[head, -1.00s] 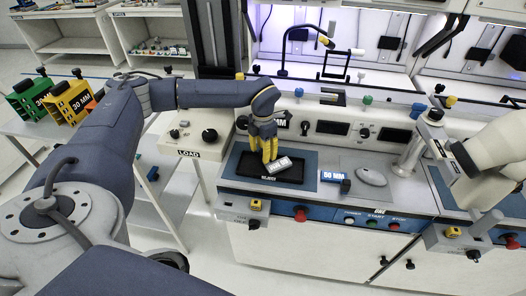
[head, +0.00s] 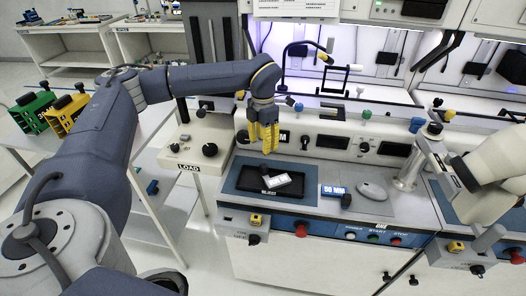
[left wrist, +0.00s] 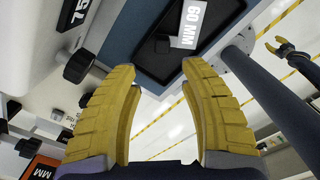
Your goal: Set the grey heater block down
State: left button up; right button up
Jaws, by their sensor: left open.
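The grey heater block (head: 288,180) lies at an angle on the black tray (head: 250,178) on the blue-topped bench. Its pale face with a "60 MM" label shows in the left wrist view (left wrist: 190,22), with a dark knob beside it. My left gripper (head: 264,148) has yellow fingers and is above and behind the block in the head view, apart from it. In the left wrist view the fingers (left wrist: 155,72) are spread with nothing between them. What looks like my right gripper (left wrist: 280,46) is small at the right of that view; its jaw state is unclear.
A blue "50 MM" block (head: 336,191) and a grey mouse-shaped piece (head: 371,191) sit right of the tray. A black gooseneck lamp (head: 300,47) stands behind. A LOAD box (head: 195,150) is left. A white machine head (head: 490,170) is at the right.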

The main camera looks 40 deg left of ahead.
pick_arm(q)
jog(key=shift+r, duration=0.65)
